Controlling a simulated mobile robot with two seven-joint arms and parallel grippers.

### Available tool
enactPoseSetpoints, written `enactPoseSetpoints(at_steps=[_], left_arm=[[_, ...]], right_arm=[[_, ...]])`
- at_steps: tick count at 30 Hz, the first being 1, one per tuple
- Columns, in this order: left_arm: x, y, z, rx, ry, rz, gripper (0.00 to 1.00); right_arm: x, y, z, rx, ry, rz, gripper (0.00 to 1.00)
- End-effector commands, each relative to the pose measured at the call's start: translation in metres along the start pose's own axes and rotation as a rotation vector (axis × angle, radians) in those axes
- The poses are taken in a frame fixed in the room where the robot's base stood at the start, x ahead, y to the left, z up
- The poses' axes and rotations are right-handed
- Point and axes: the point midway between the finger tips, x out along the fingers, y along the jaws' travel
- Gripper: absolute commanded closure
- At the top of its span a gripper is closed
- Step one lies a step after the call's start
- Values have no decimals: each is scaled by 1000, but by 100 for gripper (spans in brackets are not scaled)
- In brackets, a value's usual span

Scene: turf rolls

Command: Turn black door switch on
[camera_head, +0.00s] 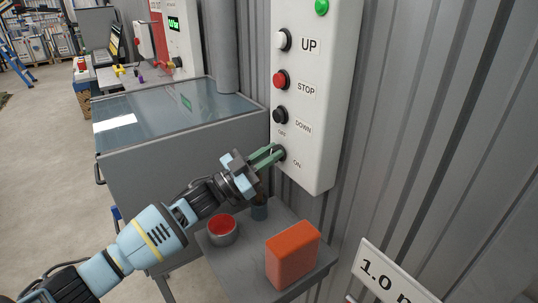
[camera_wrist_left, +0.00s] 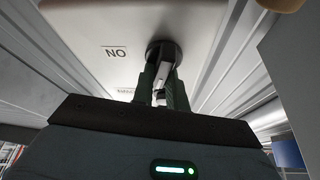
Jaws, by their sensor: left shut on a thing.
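The black door switch (camera_wrist_left: 163,50) is a round black knob on the lower part of the white control panel (camera_head: 318,172), beside the "ON" label. In the head view my left gripper (camera_head: 272,152) reaches it from the left, and its green fingers cover most of it. In the left wrist view the gripper (camera_wrist_left: 163,78) has its fingers around a pale lever on the switch. It is shut on that part. The lever's exact angle is hard to tell. My right gripper is not in view.
Above the switch are a black DOWN button (camera_head: 279,115), a red STOP button (camera_head: 280,79) and a white UP button (camera_head: 283,40). Below, a small grey table (camera_head: 238,262) holds an orange block (camera_head: 292,256), a red-filled bowl (camera_head: 222,229) and a dark cup (camera_head: 259,211). A glass-topped cabinet (camera_head: 180,150) stands left.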

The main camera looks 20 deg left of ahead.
Motion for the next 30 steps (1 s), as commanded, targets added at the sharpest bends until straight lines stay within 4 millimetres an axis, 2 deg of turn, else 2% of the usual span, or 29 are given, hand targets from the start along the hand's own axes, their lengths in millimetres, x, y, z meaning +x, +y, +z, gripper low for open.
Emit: enactPoseSetpoints(at_steps=[11, 30], left_arm=[[0, 2, 0, 333, 0, 138, 100], [0, 4, 0, 891, 0, 368, 100]], right_arm=[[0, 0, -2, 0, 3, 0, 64], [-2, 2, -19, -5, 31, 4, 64]])
